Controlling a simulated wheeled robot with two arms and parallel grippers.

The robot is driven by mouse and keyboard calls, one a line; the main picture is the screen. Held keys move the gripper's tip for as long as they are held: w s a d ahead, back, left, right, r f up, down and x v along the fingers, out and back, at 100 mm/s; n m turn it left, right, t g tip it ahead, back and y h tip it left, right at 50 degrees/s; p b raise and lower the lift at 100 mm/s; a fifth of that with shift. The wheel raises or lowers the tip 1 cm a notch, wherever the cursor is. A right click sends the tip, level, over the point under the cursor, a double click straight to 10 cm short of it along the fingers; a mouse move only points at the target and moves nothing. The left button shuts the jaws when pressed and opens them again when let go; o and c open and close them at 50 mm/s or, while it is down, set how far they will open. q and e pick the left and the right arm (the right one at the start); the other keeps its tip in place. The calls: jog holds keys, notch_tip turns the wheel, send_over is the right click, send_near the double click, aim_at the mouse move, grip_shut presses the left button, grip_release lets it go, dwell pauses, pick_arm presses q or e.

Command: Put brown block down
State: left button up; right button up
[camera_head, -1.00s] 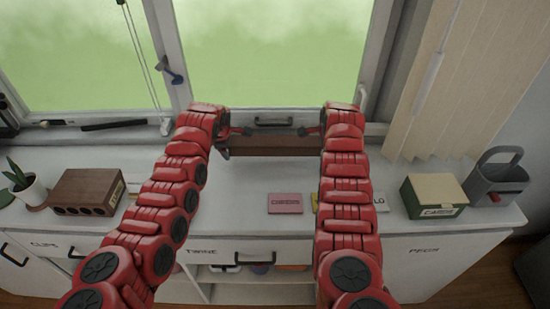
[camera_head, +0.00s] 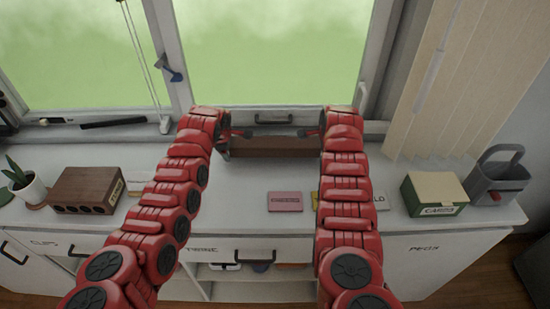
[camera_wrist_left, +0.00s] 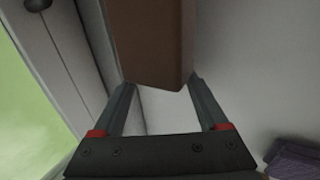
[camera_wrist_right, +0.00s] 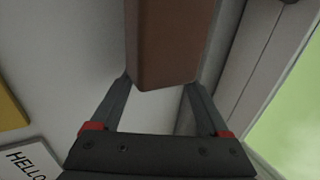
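The brown block (camera_head: 272,147) is a long bar lying crosswise at the back of the white counter, below the window. My left gripper (camera_head: 243,133) is at its left end and my right gripper (camera_head: 306,132) at its right end. In the left wrist view the block (camera_wrist_left: 155,45) sits between the fingers, which meet its edges. The right wrist view shows the block (camera_wrist_right: 165,45) held the same way. The fingertips are partly hidden by the block. I cannot tell whether its underside touches the counter.
The counter (camera_head: 240,185) is clear in front of the block. A pink card (camera_head: 285,202) and other labelled cards lie front right. A brown box with holes (camera_head: 85,190) and a potted plant (camera_head: 30,188) stand left. A green box (camera_head: 432,195) and a grey caddy (camera_head: 497,180) stand right.

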pick_arm(q)
jog(key=shift+o, duration=1.2)
jog(key=shift+a, duration=0.9)
pick_arm(e)
jog(key=shift+w+d, duration=0.1)
jog(key=shift+d, duration=0.8)
pick_arm(q)
jog(key=shift+o, duration=0.8)
jog(key=shift+a, duration=0.5)
pick_arm(e)
jog(key=shift+d, duration=0.5)
pick_arm(q)
jog(key=shift+a, duration=0.1)
pick_arm(e)
jog(key=o, duration=0.4)
jog(key=shift+d, duration=0.1)
jog(key=shift+s+r, duration=0.3)
jog(key=shift+r, duration=0.05)
pick_arm(q)
jog(key=v, duration=1.2)
pick_arm(e)
jog(key=v, duration=1.1)
